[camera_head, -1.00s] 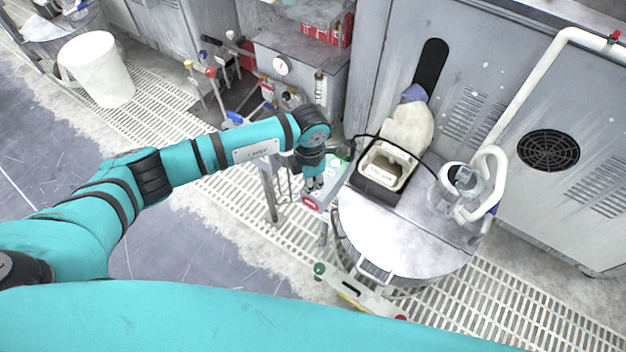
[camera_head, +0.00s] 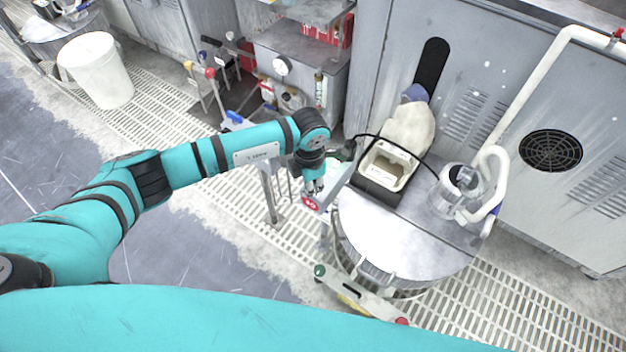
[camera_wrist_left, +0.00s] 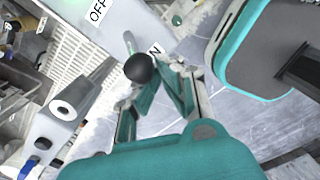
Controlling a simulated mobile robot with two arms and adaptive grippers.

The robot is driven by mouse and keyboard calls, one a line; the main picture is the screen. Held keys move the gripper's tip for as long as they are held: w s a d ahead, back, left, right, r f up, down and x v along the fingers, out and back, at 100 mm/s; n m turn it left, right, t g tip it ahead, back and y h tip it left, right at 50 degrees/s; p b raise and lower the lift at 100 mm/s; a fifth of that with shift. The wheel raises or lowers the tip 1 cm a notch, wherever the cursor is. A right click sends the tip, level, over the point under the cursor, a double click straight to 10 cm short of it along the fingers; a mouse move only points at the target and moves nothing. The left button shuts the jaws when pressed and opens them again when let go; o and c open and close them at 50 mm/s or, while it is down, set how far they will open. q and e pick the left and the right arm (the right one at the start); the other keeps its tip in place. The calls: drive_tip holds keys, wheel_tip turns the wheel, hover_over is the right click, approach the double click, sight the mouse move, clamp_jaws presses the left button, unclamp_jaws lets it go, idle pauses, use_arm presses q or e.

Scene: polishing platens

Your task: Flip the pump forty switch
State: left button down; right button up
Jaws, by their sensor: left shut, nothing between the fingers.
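The pump switch panel is a grey plate (camera_wrist_left: 112,27) with "OFF" and partly covered "ON" lettering in the left wrist view. A metal lever with a black ball knob (camera_wrist_left: 139,68) stands out from it, and the knob overlaps the "ON" label. I cannot tell its exact throw. In the head view the grey switch box (camera_head: 336,182) carries a red plate marked 40 (camera_head: 310,203), beside the round tank. My left gripper (camera_head: 313,187) points down at this box. In the left wrist view its fingers (camera_wrist_left: 163,82) are shut and empty, right by the knob; contact is unclear.
A round metal tank (camera_head: 395,235) with a beige container (camera_head: 386,166) and a clear jug (camera_head: 462,187) on its lid stands right of the box. Other colour-knobbed levers (camera_head: 210,73) stand behind the arm. Open floor (camera_head: 200,260) lies at lower left.

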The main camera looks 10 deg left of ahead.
use_arm(q)
drive_tip(key=shift+f, duration=0.45)
use_arm(e)
drive_tip(key=shift+f, duration=0.35)
use_arm(q)
drive_tip(key=shift+r+p, duration=0.95)
drive_tip(key=shift+r, duration=0.65)
wheel_tip(320, 180, up, 4)
drive_tip(key=p, duration=0.2)
drive_tip(key=shift+p, duration=0.3)
use_arm(e)
drive_tip(key=r, duration=0.2)
drive_tip(key=d+r, duration=0.1)
drive_tip(key=r, duration=0.2)
drive_tip(key=shift+a, duration=0.25)
